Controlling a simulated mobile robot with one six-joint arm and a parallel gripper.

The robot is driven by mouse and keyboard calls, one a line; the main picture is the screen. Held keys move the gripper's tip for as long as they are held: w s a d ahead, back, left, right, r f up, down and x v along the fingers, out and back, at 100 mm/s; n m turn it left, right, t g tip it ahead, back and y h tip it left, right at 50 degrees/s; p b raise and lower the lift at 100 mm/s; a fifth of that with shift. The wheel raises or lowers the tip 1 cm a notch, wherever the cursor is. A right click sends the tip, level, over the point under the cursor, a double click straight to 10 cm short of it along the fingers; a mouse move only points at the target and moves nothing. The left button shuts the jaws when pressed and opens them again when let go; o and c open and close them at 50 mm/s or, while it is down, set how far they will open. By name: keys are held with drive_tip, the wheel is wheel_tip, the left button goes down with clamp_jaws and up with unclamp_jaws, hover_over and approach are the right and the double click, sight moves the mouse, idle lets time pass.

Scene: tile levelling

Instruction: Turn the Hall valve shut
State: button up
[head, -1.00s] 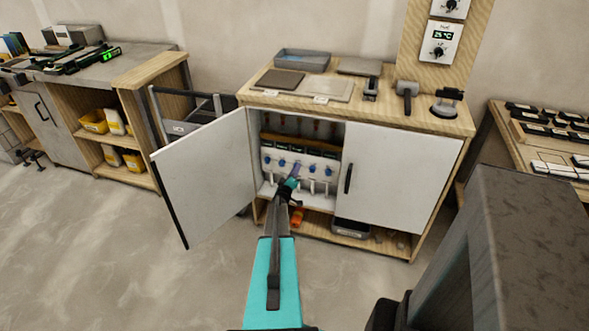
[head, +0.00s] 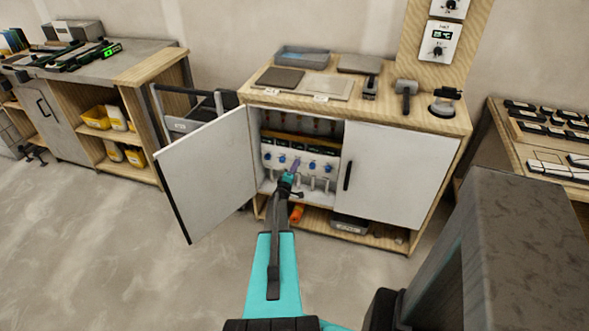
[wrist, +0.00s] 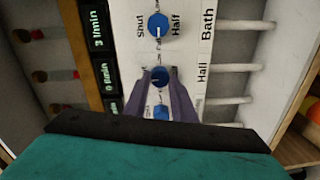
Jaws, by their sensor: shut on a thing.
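The Hall valve is a blue knob (wrist: 160,77) on a white panel (wrist: 185,45), level with the printed word "Hall" in the wrist view. My gripper (wrist: 161,73) has its two purple-grey fingers on either side of this knob and is shut on it. The display level with it appears to read 0 l/min (wrist: 106,75). The knob's pointer is too small to read surely. In the head view my gripper (head: 294,167) reaches into the open cabinet at the row of blue knobs, hiding the held one.
The Bath knob (wrist: 158,25) sits close on one side and another blue knob (wrist: 160,112) on the other. The open left door (head: 208,172) stands out beside my arm. The right door (head: 395,175) is closed. Pale pipes (wrist: 245,68) run from the panel.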

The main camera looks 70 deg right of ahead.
drive_tip(key=shift+r, duration=0.1)
drive_tip(key=o, duration=1.1)
drive_tip(key=shift+c, duration=0.2)
drive_tip(key=shift+a, duration=0.1)
drive_tip(key=a+b, duration=0.2)
drive_tip(key=a, duration=1.1)
drive_tip(key=shift+s+a+r, duration=0.2)
drive_tip(key=shift+s+a, duration=0.05)
drive_tip(key=shift+s, duration=0.15)
